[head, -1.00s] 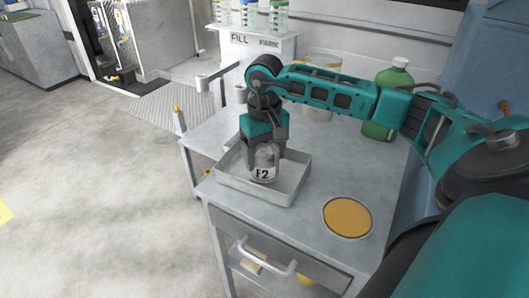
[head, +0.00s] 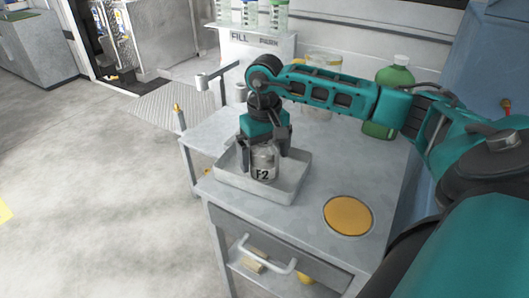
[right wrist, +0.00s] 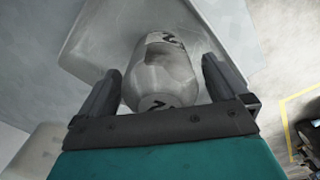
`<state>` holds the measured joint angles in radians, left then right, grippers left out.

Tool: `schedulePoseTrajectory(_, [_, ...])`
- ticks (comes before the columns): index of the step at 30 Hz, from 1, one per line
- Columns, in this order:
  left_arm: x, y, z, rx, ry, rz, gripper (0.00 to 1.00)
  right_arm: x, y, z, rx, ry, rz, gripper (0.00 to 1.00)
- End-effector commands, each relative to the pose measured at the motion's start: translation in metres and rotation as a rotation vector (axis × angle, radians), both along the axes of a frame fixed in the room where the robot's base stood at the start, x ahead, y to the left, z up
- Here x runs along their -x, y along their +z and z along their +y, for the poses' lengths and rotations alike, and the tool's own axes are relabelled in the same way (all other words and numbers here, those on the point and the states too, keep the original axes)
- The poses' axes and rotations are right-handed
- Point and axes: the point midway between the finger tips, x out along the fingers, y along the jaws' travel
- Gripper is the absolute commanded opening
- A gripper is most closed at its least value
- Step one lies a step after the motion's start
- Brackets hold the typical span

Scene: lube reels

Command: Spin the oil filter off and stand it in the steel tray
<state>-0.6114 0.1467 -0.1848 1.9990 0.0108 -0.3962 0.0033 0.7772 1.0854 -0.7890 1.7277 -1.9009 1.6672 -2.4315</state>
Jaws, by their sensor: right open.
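The oil filter (head: 264,163), a grey can with a white label marked F2, stands upright in the steel tray (head: 287,190) on the cart top. In the right wrist view the filter (right wrist: 165,75) lies between the two fingers, and the tray (right wrist: 95,45) is behind it. My right gripper (head: 265,152) is open, its fingers on either side of the filter with a gap showing at each side. In the right wrist view the gripper (right wrist: 160,85) shows both dark fingers apart. My left gripper is not in view.
The cart top (head: 225,130) also holds a round amber disc (head: 348,215) at front right and a green bottle (head: 385,105) at back right. A clear container (head: 320,85) stands behind my right arm. A rack marked FILL and PARK (head: 255,42) holds several bottles.

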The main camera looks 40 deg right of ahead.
Motion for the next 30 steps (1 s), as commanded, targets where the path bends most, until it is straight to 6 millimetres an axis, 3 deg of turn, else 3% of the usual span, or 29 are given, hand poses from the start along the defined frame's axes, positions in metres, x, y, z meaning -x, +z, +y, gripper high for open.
schedulePoseTrajectory(5, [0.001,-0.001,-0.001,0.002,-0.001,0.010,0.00,0.000,-0.001,0.000,0.000,0.000,0.001,1.00])
schedulePoseTrajectory(21, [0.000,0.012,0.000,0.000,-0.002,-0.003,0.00,0.000,0.110,0.000,-0.001,0.000,-0.004,1.00])
schedulePoseTrajectory(30, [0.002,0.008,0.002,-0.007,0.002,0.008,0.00,0.000,0.130,0.000,0.000,0.000,-0.001,1.00])
